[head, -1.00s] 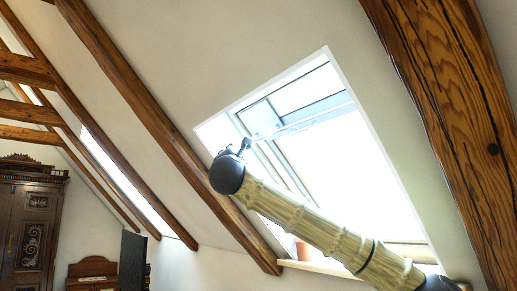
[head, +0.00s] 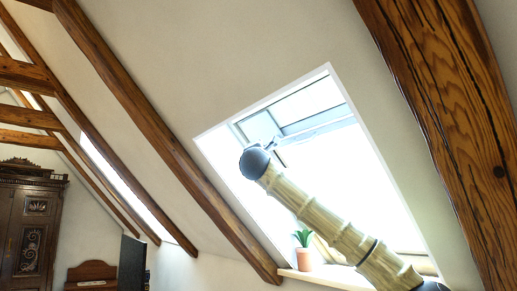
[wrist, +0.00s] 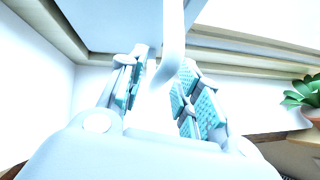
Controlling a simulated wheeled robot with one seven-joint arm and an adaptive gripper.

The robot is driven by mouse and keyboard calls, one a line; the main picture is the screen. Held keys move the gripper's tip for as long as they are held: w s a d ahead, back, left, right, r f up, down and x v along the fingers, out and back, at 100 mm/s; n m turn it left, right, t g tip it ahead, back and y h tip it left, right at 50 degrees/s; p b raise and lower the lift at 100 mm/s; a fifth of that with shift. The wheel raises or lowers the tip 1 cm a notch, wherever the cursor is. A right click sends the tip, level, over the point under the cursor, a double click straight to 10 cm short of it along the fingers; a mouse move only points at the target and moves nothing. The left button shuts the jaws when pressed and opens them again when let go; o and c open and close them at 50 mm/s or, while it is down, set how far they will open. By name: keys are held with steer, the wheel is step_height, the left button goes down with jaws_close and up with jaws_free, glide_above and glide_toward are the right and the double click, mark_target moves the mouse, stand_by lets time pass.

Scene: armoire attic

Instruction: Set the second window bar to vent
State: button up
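The window (head: 375,185) is a bright roof window in the sloped wall. A pale window bar (head: 318,126) runs along the upper part of its sash in the head view. My gripper (head: 276,144) is at the left end of this bar, small and washed out by the light. In the wrist view, my gripper (wrist: 163,75) has its two teal-padded fingers apart. A smooth white bar (wrist: 173,35) runs down between them. Whether the pads touch it is hard to tell in the glare. Which window counts as the second is not marked.
A potted plant (head: 304,258) stands on the sill (head: 335,278) below my arm; its leaves (wrist: 303,92) show at the wrist view's right edge. Wooden beams (head: 165,130) flank the window. Another roof window (head: 120,180) and a dark armoire (head: 32,235) are further left.

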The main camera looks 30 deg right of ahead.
steer(key=shift+w+d+r, duration=0.2)
steer(key=shift+w+d, duration=0.1)
steer(key=shift+w, duration=0.2)
steer(key=shift+c, duration=0.4)
jaws_close()
steer(key=shift+a, duration=0.1)
steer(key=shift+a+f+g+b, duration=0.1)
steer(key=shift+f+g+b, duration=0.15)
steer(key=shift+b, duration=0.3)
steer(key=shift+s+a+r+m+g+y+b, duration=0.15)
steer(key=shift+a+m+g+b, duration=0.55)
steer(key=shift+a+m+b, duration=0.35)
steer(key=shift+a+r+m+g+y+b, duration=0.15)
steer(key=shift+a+m+g+b, duration=0.6)
steer(key=shift+b, duration=0.4)
steer(key=shift+a, duration=0.1)
